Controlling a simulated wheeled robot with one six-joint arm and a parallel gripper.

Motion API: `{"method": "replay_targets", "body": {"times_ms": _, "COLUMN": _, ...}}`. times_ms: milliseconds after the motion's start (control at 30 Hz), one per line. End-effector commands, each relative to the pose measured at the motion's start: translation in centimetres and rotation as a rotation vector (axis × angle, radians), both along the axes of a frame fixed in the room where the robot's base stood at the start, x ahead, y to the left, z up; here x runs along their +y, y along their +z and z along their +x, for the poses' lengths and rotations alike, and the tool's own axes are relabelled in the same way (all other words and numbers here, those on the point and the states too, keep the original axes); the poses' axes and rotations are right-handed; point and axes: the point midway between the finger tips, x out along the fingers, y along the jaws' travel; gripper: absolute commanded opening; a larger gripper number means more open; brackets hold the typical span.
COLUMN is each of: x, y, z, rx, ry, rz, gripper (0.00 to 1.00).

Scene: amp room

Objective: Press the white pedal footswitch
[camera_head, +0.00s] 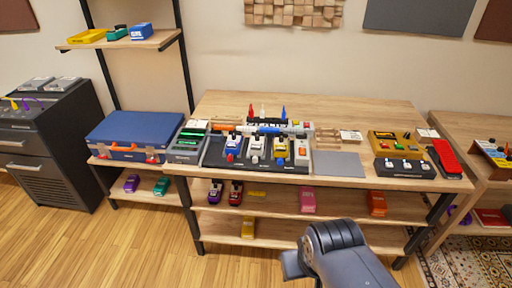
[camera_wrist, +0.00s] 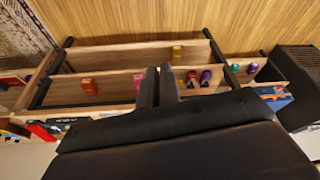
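The white pedal (camera_head: 255,150) stands on a black pedalboard (camera_head: 222,159) on the wooden table, between a blue pedal (camera_head: 232,147) and a yellow pedal (camera_head: 279,152). Its footswitch is on its near end, too small to make out clearly. My gripper (camera_wrist: 160,72) shows in the wrist view as two dark fingers close together, with nothing between them. In the head view my arm is low in front of the table, right of the pedalboard and apart from it. The white pedal cannot be made out in the wrist view.
A grey mat (camera_head: 338,164) lies right of the pedalboard. A black strip with white pedals (camera_head: 404,169) and a red pedal (camera_head: 447,157) are farther right. A blue case (camera_head: 135,132) is at left. Upright plugs (camera_head: 266,112) stand behind the pedals. Shelves below hold several pedals.

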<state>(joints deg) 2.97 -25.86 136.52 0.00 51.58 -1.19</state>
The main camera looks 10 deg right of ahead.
Motion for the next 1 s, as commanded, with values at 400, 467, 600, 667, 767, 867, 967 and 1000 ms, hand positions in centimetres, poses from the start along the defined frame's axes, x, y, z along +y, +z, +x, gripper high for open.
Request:
{"method": "replay_targets", "body": {"times_ms": 400, "x": 0.0, "y": 0.0, "z": 0.0, "rx": 0.0, "ry": 0.0, "rz": 0.0, "gripper": 0.0}}
{"method": "replay_targets", "body": {"times_ms": 467, "x": 0.0, "y": 0.0, "z": 0.0, "rx": 0.0, "ry": 0.0, "rz": 0.0, "gripper": 0.0}}
{"method": "replay_targets", "body": {"times_ms": 600, "x": 0.0, "y": 0.0, "z": 0.0, "rx": 0.0, "ry": 0.0, "rz": 0.0, "gripper": 0.0}}
{"method": "replay_targets", "body": {"times_ms": 667, "x": 0.0, "y": 0.0, "z": 0.0, "rx": 0.0, "ry": 0.0, "rz": 0.0, "gripper": 0.0}}
{"method": "replay_targets", "body": {"times_ms": 767, "x": 0.0, "y": 0.0, "z": 0.0, "rx": 0.0, "ry": 0.0, "rz": 0.002, "gripper": 0.0}}
{"method": "replay_targets", "body": {"times_ms": 867, "x": 0.5, "y": 0.2, "z": 0.5, "rx": 0.003, "ry": -0.013, "rz": 0.031, "gripper": 0.0}}
{"method": "replay_targets", "body": {"times_ms": 967, "x": 1.9, "y": 0.7, "z": 1.9, "rx": 0.006, "ry": -0.055, "rz": 0.111, "gripper": 0.0}}
{"method": "replay_targets", "body": {"times_ms": 1000, "x": 2.7, "y": 0.9, "z": 2.8, "rx": 0.01, "ry": -0.082, "rz": 0.16, "gripper": 0.0}}
